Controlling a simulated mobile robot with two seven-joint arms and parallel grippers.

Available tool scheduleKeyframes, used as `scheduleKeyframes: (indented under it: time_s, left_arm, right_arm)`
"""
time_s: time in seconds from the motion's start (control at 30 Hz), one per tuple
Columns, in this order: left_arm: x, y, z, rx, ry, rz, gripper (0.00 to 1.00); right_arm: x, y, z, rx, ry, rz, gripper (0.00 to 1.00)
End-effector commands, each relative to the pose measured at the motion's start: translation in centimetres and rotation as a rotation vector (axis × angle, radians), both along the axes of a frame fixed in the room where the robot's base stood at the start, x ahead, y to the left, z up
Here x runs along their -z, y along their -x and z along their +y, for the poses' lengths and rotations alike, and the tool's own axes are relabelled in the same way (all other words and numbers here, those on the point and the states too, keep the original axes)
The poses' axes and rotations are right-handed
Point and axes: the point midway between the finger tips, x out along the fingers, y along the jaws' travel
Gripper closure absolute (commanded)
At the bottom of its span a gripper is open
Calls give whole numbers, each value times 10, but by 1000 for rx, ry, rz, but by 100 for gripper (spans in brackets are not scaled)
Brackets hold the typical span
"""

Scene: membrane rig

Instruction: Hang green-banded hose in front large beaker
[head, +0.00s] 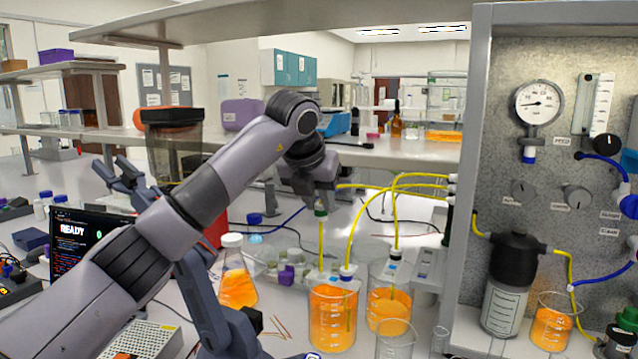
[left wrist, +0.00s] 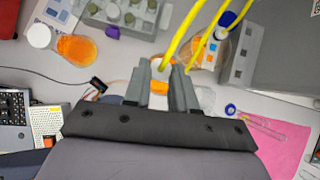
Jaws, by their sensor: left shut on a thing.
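My left gripper (head: 320,203) is shut on the green-banded hose (head: 321,235), close to its green band, above the front large beaker. The yellow hose hangs almost straight down from the jaws toward that beaker. I cannot tell exactly where its lower end stops. My right gripper is not in view.
A second orange beaker (head: 388,305) with another yellow hose stands just behind to the right. An empty glass beaker (head: 396,342) is in front. An orange flask (head: 237,285) stands to the left. The metal rig panel (head: 480,130) bounds the right side.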

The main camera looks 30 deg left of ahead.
Motion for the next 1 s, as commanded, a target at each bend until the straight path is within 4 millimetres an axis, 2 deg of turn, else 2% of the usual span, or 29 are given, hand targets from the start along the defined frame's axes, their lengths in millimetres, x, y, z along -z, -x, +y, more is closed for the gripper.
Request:
scheduleKeyframes:
  time_s: [0.1,0.23,1.0]
  left_arm:
    - [16,0,0,0,-1,3,100]
    - [28,0,0,1,0,2,100]
    - [60,0,0,0,0,2,100]
  right_arm:
    - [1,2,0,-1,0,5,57]
    - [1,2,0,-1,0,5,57]
    - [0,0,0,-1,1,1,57]
